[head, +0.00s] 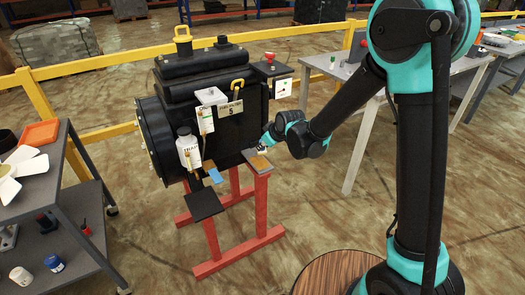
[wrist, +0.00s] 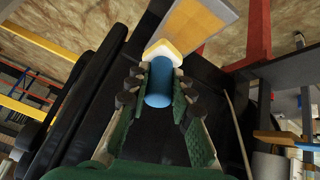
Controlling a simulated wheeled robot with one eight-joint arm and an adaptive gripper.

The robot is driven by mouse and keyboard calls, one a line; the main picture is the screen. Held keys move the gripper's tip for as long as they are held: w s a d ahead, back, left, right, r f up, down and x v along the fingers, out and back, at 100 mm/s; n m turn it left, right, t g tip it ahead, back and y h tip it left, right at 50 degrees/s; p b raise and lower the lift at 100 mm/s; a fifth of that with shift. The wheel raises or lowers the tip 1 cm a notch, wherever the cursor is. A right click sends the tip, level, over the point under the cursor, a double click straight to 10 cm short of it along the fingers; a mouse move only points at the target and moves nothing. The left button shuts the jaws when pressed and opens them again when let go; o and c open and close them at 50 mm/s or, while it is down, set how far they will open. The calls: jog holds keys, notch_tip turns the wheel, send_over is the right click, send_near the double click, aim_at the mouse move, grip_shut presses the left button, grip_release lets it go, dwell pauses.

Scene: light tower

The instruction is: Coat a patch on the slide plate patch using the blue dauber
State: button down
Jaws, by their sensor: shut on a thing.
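My gripper (wrist: 160,84) is shut on the blue dauber (wrist: 158,90), one green finger on each side of its blue body. The dauber's pale, yellowish tip (wrist: 166,52) points away from the gripper. In the wrist view the tip overlaps the near end of the slide plate, with its tan patch (wrist: 194,24); I cannot tell whether they touch. In the head view the slide plate patch (head: 261,164) juts from the lower right of the black machine (head: 215,85). My gripper (head: 267,142) is just above it, and the dauber is mostly hidden there.
The machine stands on a red frame (head: 263,205). A white bottle (head: 188,152), a blue piece (head: 215,175) and a black plate (head: 204,204) are at its front. A yellow rail (head: 95,62) runs behind. A grey cart (head: 75,165) is left; a grey table (head: 345,72) is right.

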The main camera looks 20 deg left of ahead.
jog(key=shift+r, duration=2.1)
jog(key=shift+w, duration=0.1)
